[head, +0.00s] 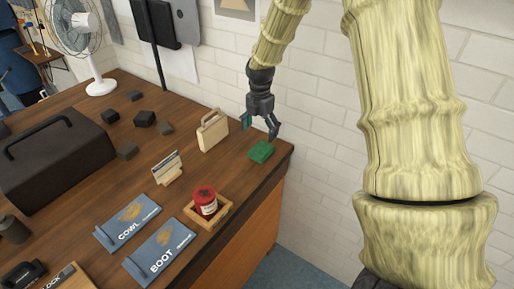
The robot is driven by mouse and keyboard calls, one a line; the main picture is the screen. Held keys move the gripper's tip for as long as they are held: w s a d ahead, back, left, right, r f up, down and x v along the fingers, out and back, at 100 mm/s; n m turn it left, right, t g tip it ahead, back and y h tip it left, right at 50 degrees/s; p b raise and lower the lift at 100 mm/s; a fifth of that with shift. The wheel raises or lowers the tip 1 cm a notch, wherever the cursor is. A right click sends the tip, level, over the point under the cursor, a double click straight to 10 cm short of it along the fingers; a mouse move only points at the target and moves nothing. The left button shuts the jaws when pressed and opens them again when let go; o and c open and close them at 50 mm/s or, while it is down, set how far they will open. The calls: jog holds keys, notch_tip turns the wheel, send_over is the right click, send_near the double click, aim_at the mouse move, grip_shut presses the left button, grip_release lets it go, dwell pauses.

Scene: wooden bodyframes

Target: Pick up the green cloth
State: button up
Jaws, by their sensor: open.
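The green cloth (261,151) is a small folded block lying on the wooden table near its right corner. My gripper (259,130) hangs above the cloth, pointing down, with its fingers spread apart and nothing between them. The fingertips look close above the cloth; I cannot tell whether one touches its far edge.
A wooden bag-shaped piece (212,131) stands just left of my gripper. A red jar (204,200) in a wooden tray (226,209), a small card stand (167,168) and blue boards (160,252) lie nearer. The table's right edge is beside the cloth. A white brick wall (315,100) rises behind.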

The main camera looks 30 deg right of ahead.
jog(key=p, duration=0.1)
send_over(261, 148)
notch_tip(261, 148, down, 4)
jog(key=shift+f, duration=0.1)
jog(key=shift+s, duration=0.1)
jog(key=shift+f+p, duration=1.1)
jog(key=shift+f, duration=0.25)
jog(key=shift+d+f+p, duration=0.1)
jog(key=shift+f+p, duration=0.25)
jog(key=shift+f, duration=0.9)
jog(key=c, duration=1.1)
